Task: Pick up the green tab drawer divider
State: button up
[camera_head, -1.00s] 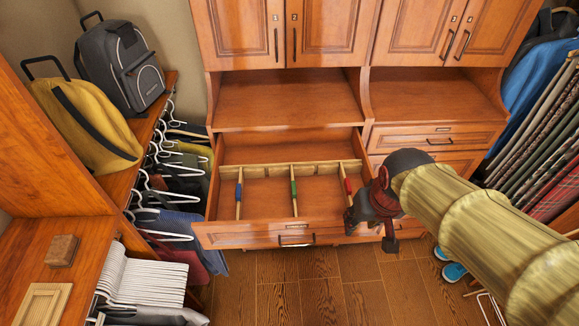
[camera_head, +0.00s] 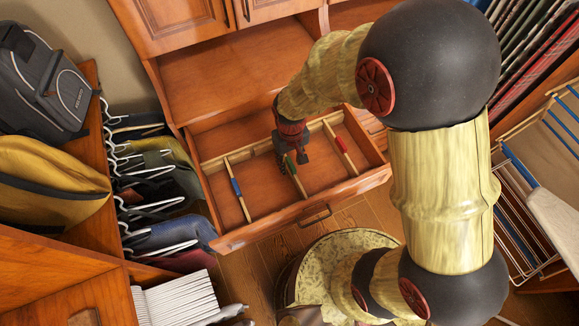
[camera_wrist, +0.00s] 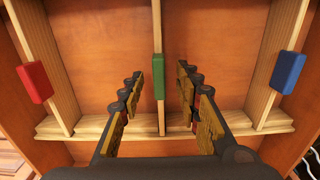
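The green tab drawer divider (camera_head: 291,165) is a thin wooden slat with a green tab, standing in the open drawer between two other dividers. In the wrist view its green tab (camera_wrist: 158,76) sits near the middle, between the fingers in the picture. My gripper (camera_head: 296,157) is over the drawer at this divider and partly hides it in the head view. In the wrist view my gripper (camera_wrist: 160,85) is open, with one finger to each side of the divider and a gap on both sides. Nothing is held.
A red tab divider (camera_head: 341,145) and a blue tab divider (camera_head: 237,189) stand on either side in the drawer (camera_head: 268,230). A wooden cross rail (camera_wrist: 80,125) joins the dividers. Hangers and clothes (camera_head: 150,180) are at left; a drying rack (camera_head: 525,220) is at right.

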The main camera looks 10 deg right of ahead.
jog(key=shift+f, duration=1.95)
jog(key=shift+c, duration=0.8)
grip_shut()
